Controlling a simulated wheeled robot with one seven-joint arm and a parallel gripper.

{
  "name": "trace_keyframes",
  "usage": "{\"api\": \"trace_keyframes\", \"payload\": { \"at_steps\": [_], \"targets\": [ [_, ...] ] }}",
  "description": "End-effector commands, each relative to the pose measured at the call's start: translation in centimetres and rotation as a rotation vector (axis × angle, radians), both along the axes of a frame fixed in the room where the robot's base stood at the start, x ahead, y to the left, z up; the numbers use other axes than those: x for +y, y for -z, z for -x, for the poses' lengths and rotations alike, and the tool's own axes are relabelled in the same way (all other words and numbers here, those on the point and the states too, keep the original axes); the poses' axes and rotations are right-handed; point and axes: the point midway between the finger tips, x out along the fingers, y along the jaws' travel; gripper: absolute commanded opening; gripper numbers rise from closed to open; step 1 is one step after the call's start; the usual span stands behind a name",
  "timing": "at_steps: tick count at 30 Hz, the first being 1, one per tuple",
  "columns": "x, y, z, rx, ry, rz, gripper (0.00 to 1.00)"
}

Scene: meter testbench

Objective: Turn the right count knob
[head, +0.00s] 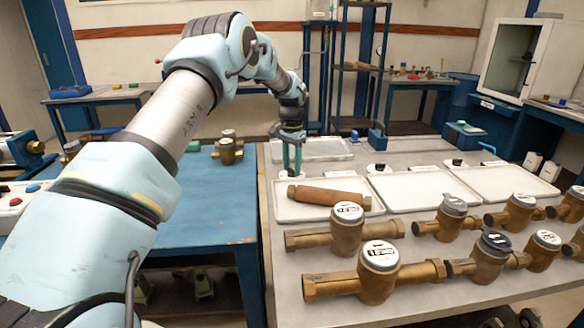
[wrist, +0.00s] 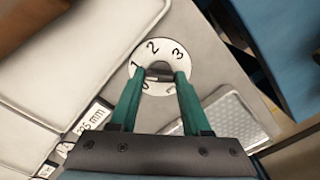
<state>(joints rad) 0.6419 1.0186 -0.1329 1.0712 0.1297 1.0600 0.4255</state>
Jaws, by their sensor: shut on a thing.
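My gripper (head: 291,160) reaches down at the far left corner of the grey bench. In the wrist view its two green fingers (wrist: 160,76) are shut on a dark knob (wrist: 158,71) at the centre of a round white dial (wrist: 157,51). The dial's numbers 1, 2 and 3 are readable; the lower ones are partly hidden by the fingers. In the head view this knob is mostly hidden by the gripper. Two similar dark knobs on white dials stand farther right, a middle one (head: 377,168) and a rightmost one (head: 457,163). The gripped knob is the leftmost in the head view.
White trays (head: 412,190) lie in front of the knobs; the left one holds a brown pipe (head: 328,195). Several brass meters (head: 378,272) fill the bench front. A clear tray (head: 325,149) lies behind my gripper. A blue table (head: 205,205) stands left.

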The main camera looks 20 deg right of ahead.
Motion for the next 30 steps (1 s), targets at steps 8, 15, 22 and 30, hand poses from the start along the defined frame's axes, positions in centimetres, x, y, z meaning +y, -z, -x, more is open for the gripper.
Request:
{"api": "trace_keyframes", "payload": {
  "at_steps": [8,15,22,30],
  "targets": [
    [-0.09,-0.12,-0.08,-0.003,0.117,0.003,0.0],
    [-0.08,-0.15,-0.09,-0.003,0.152,0.003,0.0],
    [-0.1,-0.16,-0.08,-0.003,0.154,0.003,0.0],
    [-0.08,-0.13,-0.06,-0.003,0.154,0.002,0.62]
  ]
}}
